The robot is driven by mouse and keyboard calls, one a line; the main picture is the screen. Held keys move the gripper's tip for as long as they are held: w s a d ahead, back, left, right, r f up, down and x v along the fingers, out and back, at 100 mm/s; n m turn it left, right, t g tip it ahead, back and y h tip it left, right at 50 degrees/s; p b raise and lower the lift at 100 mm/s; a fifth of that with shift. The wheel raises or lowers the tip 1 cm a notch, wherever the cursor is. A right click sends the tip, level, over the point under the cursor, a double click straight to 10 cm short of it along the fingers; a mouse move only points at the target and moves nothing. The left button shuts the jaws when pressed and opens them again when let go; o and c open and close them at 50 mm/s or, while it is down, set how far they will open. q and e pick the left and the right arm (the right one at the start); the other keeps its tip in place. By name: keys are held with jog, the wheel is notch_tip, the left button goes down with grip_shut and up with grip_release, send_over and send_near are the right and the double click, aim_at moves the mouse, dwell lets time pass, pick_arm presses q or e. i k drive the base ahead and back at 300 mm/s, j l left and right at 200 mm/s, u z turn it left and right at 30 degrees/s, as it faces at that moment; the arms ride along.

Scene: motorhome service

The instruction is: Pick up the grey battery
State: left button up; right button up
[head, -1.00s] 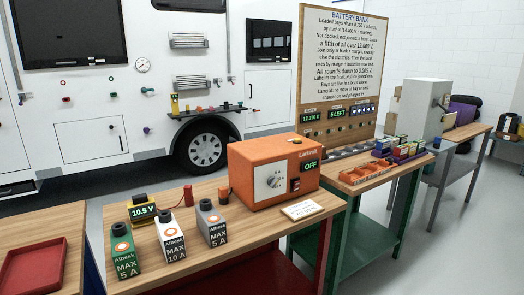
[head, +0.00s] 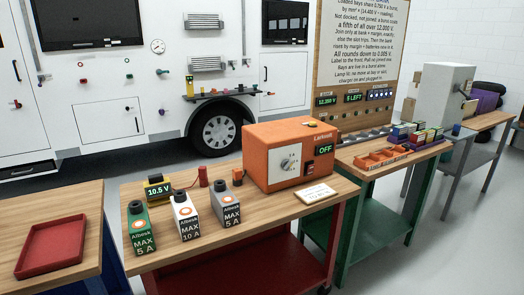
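A grey block-shaped battery (head: 227,204) stands upright on the wooden table (head: 256,236), left of the orange charger. The orange charger (head: 260,155) has a dial and a display reading OFF. Neither of my grippers is in view.
A yellow meter (head: 159,187) reading 10.5 V stands behind the batteries. A red tray (head: 50,246) lies on the left table. A white label plate (head: 315,194) lies before the charger. The right bench holds orange bins (head: 384,158) and small coloured blocks.

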aim_at(227, 206)
jog(key=i+j+u, duration=0.1)
jog(key=j, duration=0.35)
jog(key=i+j, duration=0.3)
jog(key=i+j+u, duration=0.15)
jog(key=j, duration=0.35)
jog(key=i+j, duration=0.35)
jog(key=j+u, duration=0.05)
